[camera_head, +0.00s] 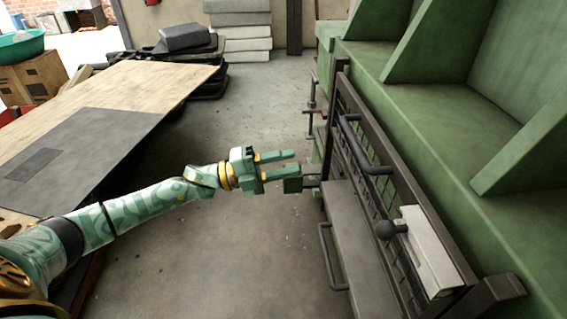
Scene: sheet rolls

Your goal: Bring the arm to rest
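My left arm (125,212) comes in from the lower left and reaches out over the floor, with a green patterned skin and a gold ring at the wrist. My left gripper (287,164) is in the middle of the view, its two green fingers apart and pointing right, with nothing between them. It is close to the left side of the green machine (440,160), near a small dark arm with a green block (293,185). I cannot tell whether the fingers touch that block. My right gripper is not in view.
The machine has a dark front with a handle (330,258), a black ball knob (386,230) and a pale box (428,250). A wooden table (150,85) with a dark sheet (95,140) stands at left. Concrete floor (220,260) lies clear between. Grey slabs (240,30) are stacked behind.

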